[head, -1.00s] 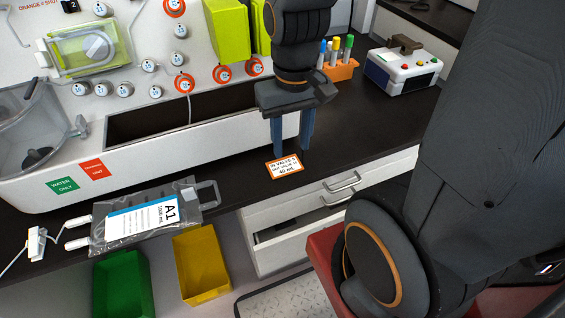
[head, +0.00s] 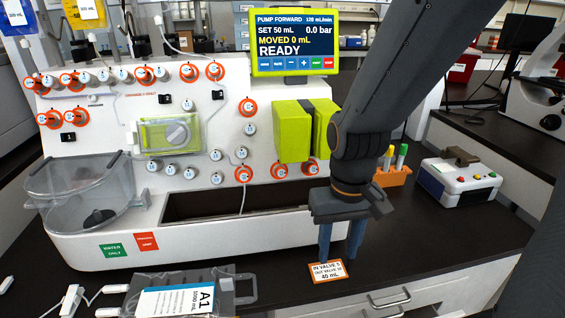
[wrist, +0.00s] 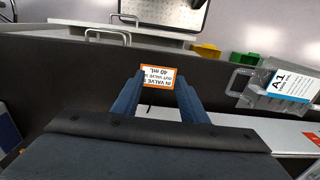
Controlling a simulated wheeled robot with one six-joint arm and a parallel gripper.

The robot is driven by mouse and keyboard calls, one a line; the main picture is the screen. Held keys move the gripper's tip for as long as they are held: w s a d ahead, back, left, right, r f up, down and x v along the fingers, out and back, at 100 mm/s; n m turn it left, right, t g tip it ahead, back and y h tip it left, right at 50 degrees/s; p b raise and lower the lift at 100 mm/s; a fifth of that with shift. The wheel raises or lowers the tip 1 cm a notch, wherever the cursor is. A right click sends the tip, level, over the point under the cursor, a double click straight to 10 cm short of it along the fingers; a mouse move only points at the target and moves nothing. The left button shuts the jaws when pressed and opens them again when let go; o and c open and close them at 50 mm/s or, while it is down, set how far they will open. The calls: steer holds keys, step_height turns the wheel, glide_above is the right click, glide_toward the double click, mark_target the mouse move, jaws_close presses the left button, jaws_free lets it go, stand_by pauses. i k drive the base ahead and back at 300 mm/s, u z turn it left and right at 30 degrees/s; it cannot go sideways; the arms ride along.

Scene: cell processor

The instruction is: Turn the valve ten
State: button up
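The white machine panel carries many small round valves, some with orange rings, such as one on the upper right (head: 249,107) and one lower down (head: 243,173), and some plain white, such as one in the middle (head: 216,155). Their numbers are too small to read, so I cannot tell which is valve ten. My gripper (head: 339,257) points down over the bench in front of the panel's right part, away from the valves. Its two fingers are apart. An orange-edged card (head: 329,271) about a valve and 40 mL is by the fingertips; it shows between them in the wrist view (wrist: 158,77).
A screen (head: 294,40) reads READY, MOVED 0 mL. Green blocks (head: 292,132) jut from the panel beside my arm. A clear tub (head: 80,190) is at left, a bag labelled A1 (head: 180,300) in front. A tube rack (head: 393,176) and a white box (head: 458,183) stand right.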

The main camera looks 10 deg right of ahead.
mark_target(213, 68)
steer(key=z, duration=0.15)
steer(key=k, duration=0.25)
steer(key=z, duration=1.9)
steer(key=k, duration=0.85)
steer(key=u, duration=1.5)
